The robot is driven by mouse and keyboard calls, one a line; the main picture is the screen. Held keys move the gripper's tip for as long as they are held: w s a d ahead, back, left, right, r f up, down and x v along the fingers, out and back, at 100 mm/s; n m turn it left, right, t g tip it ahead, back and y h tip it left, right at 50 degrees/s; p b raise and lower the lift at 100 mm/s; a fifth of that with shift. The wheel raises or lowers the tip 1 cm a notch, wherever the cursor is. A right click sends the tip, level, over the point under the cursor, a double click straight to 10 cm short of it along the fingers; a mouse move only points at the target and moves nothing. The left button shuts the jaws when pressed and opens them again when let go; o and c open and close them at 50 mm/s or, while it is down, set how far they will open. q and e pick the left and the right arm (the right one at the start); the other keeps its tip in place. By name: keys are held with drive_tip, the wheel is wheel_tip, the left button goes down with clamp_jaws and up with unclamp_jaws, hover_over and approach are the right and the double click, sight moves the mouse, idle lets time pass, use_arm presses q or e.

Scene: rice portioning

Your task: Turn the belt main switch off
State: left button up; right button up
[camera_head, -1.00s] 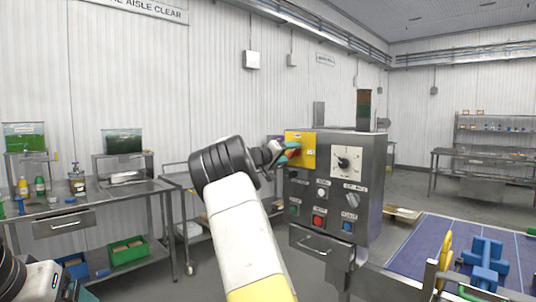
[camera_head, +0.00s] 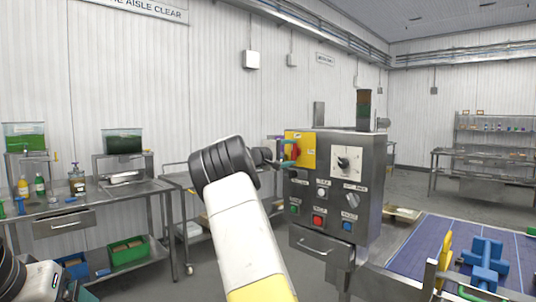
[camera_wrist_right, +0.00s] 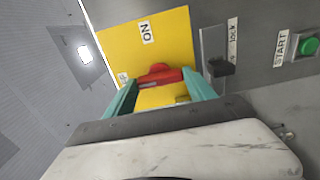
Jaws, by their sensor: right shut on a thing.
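The belt main switch is a red handle (camera_head: 294,150) on a yellow plate (camera_head: 309,150), at the upper left of the grey control box (camera_head: 334,190). My right gripper (camera_head: 287,158) reaches it from the left. In the right wrist view, its teal fingertips (camera_wrist_right: 160,92) are shut on the red handle (camera_wrist_right: 160,73), one on each side. The yellow plate (camera_wrist_right: 115,45) carries an ON label (camera_wrist_right: 147,32); a second label beside the handle is too small to read surely. Part of my left arm shows at the lower left, but its fingertips cannot be made out.
Beside the switch is a black lock part (camera_wrist_right: 221,67), with a green START button (camera_wrist_right: 308,46) further right. A blue belt (camera_head: 440,240) runs at the right.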

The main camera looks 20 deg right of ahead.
drive_tip(key=shift+f, duration=0.1)
idle(0.4)
drive_tip(key=o, duration=1.4)
drive_tip(key=v, duration=0.8)
drive_tip(key=shift+d, duration=0.1)
